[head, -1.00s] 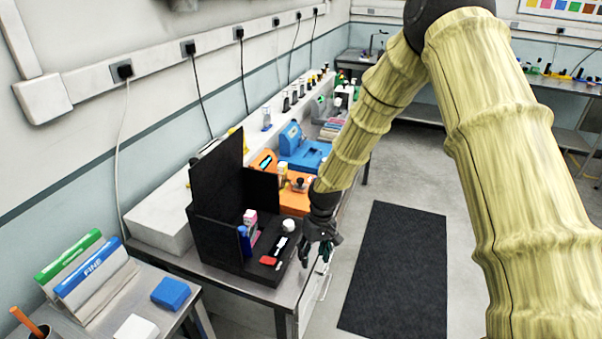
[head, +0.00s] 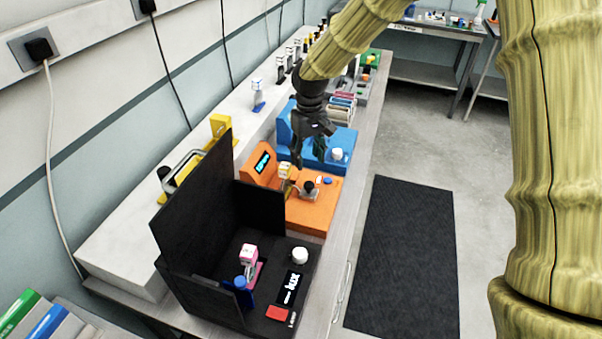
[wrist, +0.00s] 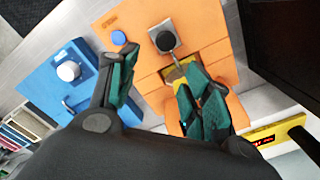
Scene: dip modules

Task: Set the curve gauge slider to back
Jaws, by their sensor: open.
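No label naming a curve gauge is readable, so I cannot tell which module it is. My gripper (head: 309,158) is open and empty above the orange module (head: 315,215), near the blue module (head: 345,138). The orange module carries a black knob on a grey plate (head: 309,187), a blue button (head: 327,180), a lit display (head: 262,162) and a yellow-and-white piece (head: 285,171). In the wrist view my fingers (wrist: 158,72) hang over the orange module, with the black knob (wrist: 165,41) beyond and the yellow part (wrist: 180,74) close to the right finger.
A black module with tall panels (head: 260,205) stands at the front, with a white knob (head: 300,256), a pink-and-white piece (head: 248,252) and a red button (head: 278,313). The blue module has a white knob (head: 337,153). A dark mat (head: 405,255) lies on the floor.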

